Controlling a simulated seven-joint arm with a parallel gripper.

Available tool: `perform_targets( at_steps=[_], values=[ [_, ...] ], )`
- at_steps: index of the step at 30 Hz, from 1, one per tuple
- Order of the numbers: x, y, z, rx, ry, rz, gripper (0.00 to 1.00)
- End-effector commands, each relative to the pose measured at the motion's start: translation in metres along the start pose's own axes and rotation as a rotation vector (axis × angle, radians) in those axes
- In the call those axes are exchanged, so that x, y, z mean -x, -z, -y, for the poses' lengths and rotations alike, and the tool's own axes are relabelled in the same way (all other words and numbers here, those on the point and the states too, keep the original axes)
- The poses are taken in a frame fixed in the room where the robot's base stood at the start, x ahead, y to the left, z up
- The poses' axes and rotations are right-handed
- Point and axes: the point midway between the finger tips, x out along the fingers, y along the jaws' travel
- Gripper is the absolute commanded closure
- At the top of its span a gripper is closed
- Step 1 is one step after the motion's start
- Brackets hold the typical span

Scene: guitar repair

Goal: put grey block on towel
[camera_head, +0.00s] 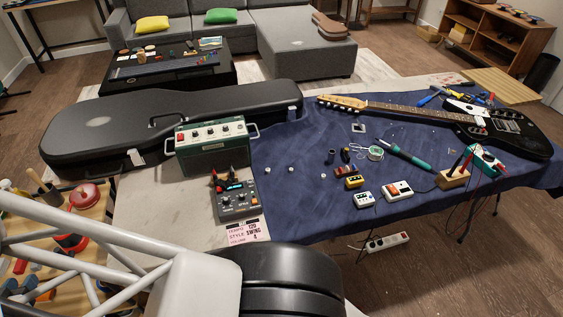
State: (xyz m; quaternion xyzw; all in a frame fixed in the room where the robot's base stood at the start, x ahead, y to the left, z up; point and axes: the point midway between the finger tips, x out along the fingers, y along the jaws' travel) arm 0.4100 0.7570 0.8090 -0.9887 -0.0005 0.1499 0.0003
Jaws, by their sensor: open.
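The blue towel (300,206) covers the middle and right of the worktable and hangs over its front edge. A grey block-shaped box (238,204) with knobs and a small lit display sits on the bare tabletop, just left of the towel's edge. I see no plain grey block, so I cannot tell for sure that this box is the one named. My gripper's fingers are not in view. White and black parts of my own body fill the bottom left and hide the near part of the table.
A green amplifier (212,146) stands behind the grey box, before a black guitar case (120,128). A pink-lettered card (247,232) lies in front of the box. A black guitar (500,125), pedals (364,199) and a soldering stand (453,178) crowd the towel's right; its left front is clear.

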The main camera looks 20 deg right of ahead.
Motion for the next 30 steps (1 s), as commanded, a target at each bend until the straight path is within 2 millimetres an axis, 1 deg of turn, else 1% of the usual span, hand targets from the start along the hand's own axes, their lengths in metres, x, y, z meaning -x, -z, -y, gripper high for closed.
perform_targets(
  at_steps=[4, 7, 11, 14, 15, 18, 23, 24, 26, 30],
  values=[
    [-0.007, 0.011, -0.004, -0.011, 0.011, 0.009, 0.52],
    [-0.017, 0.026, -0.009, -0.027, 0.027, 0.025, 0.52],
    [-0.036, 0.056, -0.023, -0.056, 0.064, 0.055, 0.52],
    [-0.052, 0.084, -0.037, -0.082, 0.099, 0.085, 0.52],
    [-0.059, 0.096, -0.044, -0.091, 0.114, 0.096, 0.52],
    [-0.074, 0.123, -0.062, -0.115, 0.15, 0.127, 0.52],
    [-0.094, 0.169, -0.096, -0.146, 0.208, 0.175, 0.52],
    [-0.098, 0.18, -0.106, -0.152, 0.223, 0.187, 0.52],
    [-0.104, 0.196, -0.122, -0.16, 0.243, 0.205, 0.52],
    [-0.113, 0.23, -0.16, -0.174, 0.288, 0.249, 0.52]
  ],
)
